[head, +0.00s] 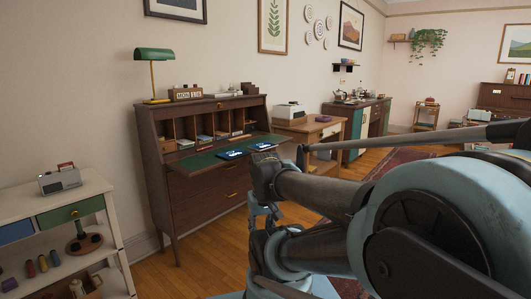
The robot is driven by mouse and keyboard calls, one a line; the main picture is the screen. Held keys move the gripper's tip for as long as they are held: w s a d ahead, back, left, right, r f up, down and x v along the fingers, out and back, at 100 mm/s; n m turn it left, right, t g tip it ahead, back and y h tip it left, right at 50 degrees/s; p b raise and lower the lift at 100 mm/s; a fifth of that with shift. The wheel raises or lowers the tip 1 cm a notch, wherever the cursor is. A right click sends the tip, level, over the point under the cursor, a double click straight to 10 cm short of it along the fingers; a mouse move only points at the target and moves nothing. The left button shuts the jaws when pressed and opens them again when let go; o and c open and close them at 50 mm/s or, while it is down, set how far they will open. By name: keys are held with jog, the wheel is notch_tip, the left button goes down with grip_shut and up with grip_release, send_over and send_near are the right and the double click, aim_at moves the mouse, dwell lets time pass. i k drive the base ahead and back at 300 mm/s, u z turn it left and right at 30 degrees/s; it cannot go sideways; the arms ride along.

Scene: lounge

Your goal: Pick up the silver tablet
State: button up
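Two small flat devices lie on the green fold-down top of the brown secretary desk (200,190). One flat device (230,155) has a dark blue face with a pale edge. The other flat device (263,146) lies to its right, nearer the desk's right end. They are too small to tell which is the silver tablet. My arm reaches across the right of the head view. My gripper (262,215) seems to be at its lower end, in front of the desk and below the desktop. Its fingers are not clear, and no held thing can be made out.
A green lamp (154,55) and a flip clock (186,93) stand on the desk. A white shelf unit (75,212) with a toaster-like radio (60,180) is at left. A wooden side table (308,130) stands beyond the desk. Wood floor (195,270) is clear in front.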

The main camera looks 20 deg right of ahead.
aim_at(261, 147)
jog(key=z, duration=1.1)
jog(key=i, duration=1.65)
